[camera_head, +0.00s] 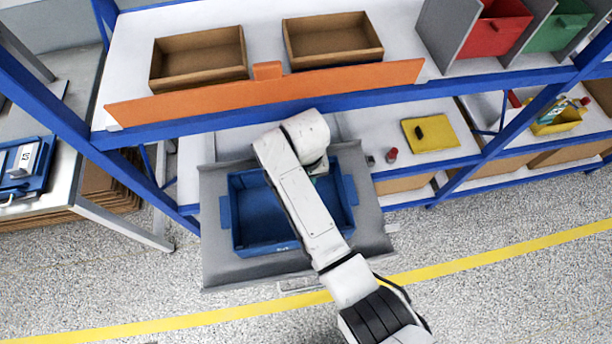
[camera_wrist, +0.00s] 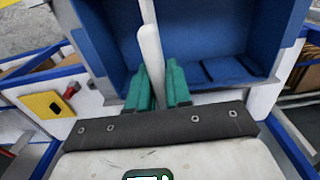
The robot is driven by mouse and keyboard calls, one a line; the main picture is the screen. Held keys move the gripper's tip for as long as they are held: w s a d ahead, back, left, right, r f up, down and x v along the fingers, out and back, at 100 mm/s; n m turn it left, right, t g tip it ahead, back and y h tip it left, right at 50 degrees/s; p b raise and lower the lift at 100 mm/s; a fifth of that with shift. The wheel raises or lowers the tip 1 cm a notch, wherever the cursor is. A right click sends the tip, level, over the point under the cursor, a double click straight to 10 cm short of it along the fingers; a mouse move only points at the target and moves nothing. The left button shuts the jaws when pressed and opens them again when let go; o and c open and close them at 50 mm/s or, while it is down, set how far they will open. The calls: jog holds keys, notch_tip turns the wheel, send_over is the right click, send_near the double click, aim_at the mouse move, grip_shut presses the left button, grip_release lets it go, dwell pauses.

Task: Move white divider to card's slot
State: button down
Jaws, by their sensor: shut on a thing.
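My gripper (camera_wrist: 157,85), with green fingers, is shut on the white divider (camera_wrist: 150,52) in the wrist view. The divider is a thin white strip rising from between the fingers over the blue tray (camera_wrist: 205,45). In the head view the blue tray (camera_head: 232,195) sits on a grey pull-out shelf, and my arm crosses over it, hiding the divider. Whether the divider touches the tray is unclear. A white card (camera_head: 25,158) with a dark figure stands on a blue object at the far left; the figure is too small to read surely.
The grey shelf (camera_head: 215,265) extends from a blue-framed rack. Two brown bins (camera_head: 200,85) stand above, behind an orange strip (camera_head: 265,92). A yellow plate (camera_head: 440,140) with a black knob and a small red-topped item (camera_head: 391,155) lie right of the tray. The floor in front is clear.

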jog(key=shift+f+b, duration=0.65)
jog(key=shift+f, duration=0.65)
jog(key=shift+p, duration=0.65)
dwell(0.8)
jog(key=shift+f+b, duration=3.7)
jog(key=shift+f, duration=1.4)
jog(key=c, duration=1)
grip_release()
